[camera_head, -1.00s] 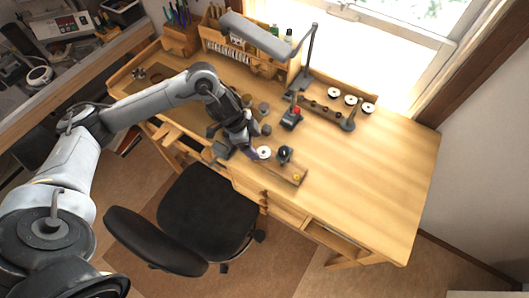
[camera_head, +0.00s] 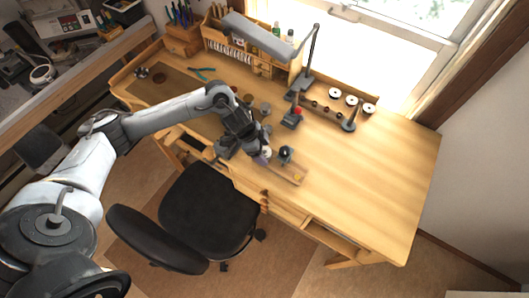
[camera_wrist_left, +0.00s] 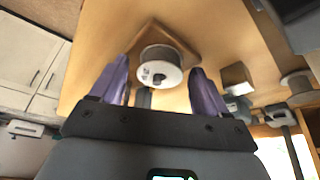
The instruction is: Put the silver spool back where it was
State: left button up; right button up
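A pale spool with a white face (camera_head: 267,152) stands on a small wooden board (camera_head: 285,171) at the table's front edge. In the left wrist view the spool (camera_wrist_left: 158,72) shows a white face, a metallic-looking rim and a dark centre. My left gripper (camera_head: 262,157) is at this spool in the head view, partly covering it. In the wrist view its two purple fingers (camera_wrist_left: 157,88) are apart with the spool between or just beyond their tips, and a gap shows on each side. My right gripper is out of view.
A wooden rack (camera_head: 323,108) at the back right carries several white-topped spools (camera_head: 352,99). A dark round-headed piece (camera_head: 285,153) stands close right of the gripper. A red-topped device (camera_head: 292,118) and a lamp (camera_head: 303,82) stand behind. The table's right side is clear.

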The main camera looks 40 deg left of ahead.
pick_arm(q)
jog(key=shift+r, duration=0.1)
jog(key=c, duration=1.1)
